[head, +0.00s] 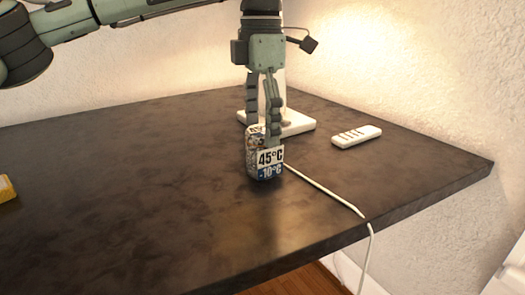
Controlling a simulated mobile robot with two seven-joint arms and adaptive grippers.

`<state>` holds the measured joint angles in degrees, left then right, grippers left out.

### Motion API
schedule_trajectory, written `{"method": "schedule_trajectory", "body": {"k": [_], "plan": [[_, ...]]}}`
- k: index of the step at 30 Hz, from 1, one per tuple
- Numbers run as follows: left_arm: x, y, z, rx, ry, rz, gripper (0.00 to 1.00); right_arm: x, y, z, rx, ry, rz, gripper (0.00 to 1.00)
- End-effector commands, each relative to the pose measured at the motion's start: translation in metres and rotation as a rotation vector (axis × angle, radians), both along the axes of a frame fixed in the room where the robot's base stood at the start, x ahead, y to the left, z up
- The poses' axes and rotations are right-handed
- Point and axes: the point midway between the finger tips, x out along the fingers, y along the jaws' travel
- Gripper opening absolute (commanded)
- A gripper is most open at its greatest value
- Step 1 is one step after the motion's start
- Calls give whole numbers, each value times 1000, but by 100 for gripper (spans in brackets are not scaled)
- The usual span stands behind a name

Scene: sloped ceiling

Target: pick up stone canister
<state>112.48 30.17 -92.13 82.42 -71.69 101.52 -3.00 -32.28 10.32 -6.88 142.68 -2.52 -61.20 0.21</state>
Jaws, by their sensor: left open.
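The stone canister (265,166) stands upright on the dark table, with a label reading 45°C and -10°C on its side. My left gripper (261,128) points down from above, with its fingers spread at the canister's top. One finger overlaps the canister's upper right in the picture, and the other is at its upper left, partly behind it. I cannot tell whether the fingers touch it. My right gripper is not in view.
The dark table (140,200) is mostly clear at left and front. A white base (299,124) with a cable (325,190) stands just behind the canister. A white remote (357,136) lies to the right. A yellow object (6,188) is at the left edge.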

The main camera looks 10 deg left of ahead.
Motion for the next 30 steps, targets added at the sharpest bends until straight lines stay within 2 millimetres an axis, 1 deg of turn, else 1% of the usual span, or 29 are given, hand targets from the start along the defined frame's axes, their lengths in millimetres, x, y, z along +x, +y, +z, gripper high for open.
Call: {"method": "schedule_trajectory", "body": {"k": [1, 6, 9, 15, 17, 30], "plan": [[-1, 0, -10, 1, 2, 0, 77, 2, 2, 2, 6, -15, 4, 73], [-1, 0, -33, 1, 2, 0, 77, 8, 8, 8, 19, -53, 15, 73], [-1, -1, -38, -1, 1, 0, 77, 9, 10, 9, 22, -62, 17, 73], [-1, -1, -38, -1, 1, 0, 77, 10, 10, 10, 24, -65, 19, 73], [-1, 0, -38, -1, 1, 0, 71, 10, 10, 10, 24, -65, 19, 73], [-1, 0, -38, -1, 1, 0, 16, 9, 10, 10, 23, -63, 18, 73]]}}
